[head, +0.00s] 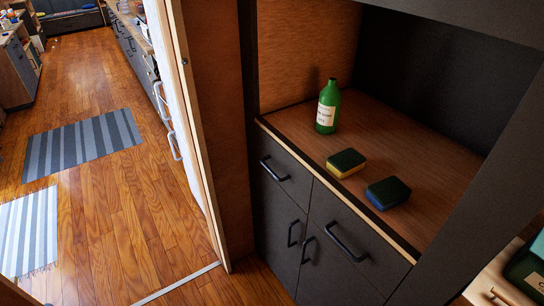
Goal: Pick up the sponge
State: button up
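Two sponges lie on the wooden top of a dark cabinet in the head view. One sponge (346,163) has a dark green top and a yellow body. The other sponge (388,193) has a dark green top and a blue body, and lies to the right and nearer the front edge. The two lie flat and apart from each other. My gripper is not in view.
A green bottle (327,107) stands upright left of the sponges. The cabinet front has drawers and doors with black handles (347,245). A door frame (192,120) stands to the left. Beyond it is open wooden floor with striped rugs (82,143).

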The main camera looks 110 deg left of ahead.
aim_at(345, 163)
jog(key=u, duration=2.7)
jog(key=k, duration=0.4)
jog(key=u, duration=1.2)
jog(key=i, duration=1.95)
jog(key=z, duration=0.9)
